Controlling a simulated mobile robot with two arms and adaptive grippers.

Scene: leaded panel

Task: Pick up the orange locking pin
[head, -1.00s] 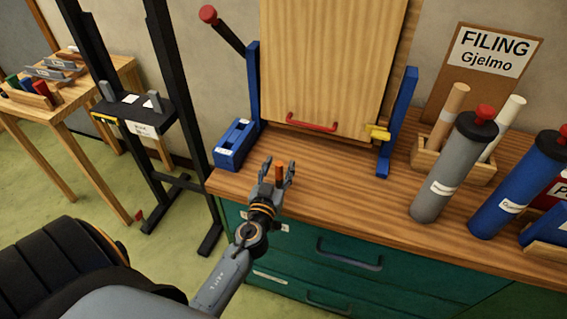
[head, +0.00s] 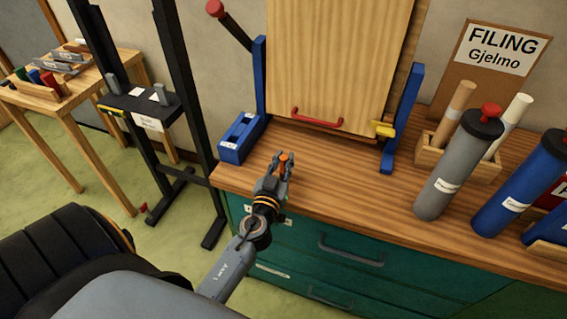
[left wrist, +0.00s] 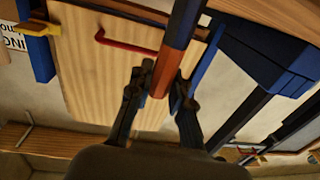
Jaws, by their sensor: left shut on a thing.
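The orange locking pin (head: 284,157) stands between the fingers of my left gripper (head: 276,166), above the front left part of the wooden bench top. My left gripper is shut on it. In the left wrist view the pin (left wrist: 164,72) runs upward from between the two dark fingertips (left wrist: 160,90). I cannot tell whether the pin still touches the bench. My right gripper is not in view.
A wooden panel (head: 335,60) with a red handle (head: 317,122) stands between blue posts behind the gripper. A blue box (head: 240,138) is at the left. Grey (head: 455,165) and blue (head: 520,185) tubes stand right. The bench middle (head: 350,190) is clear.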

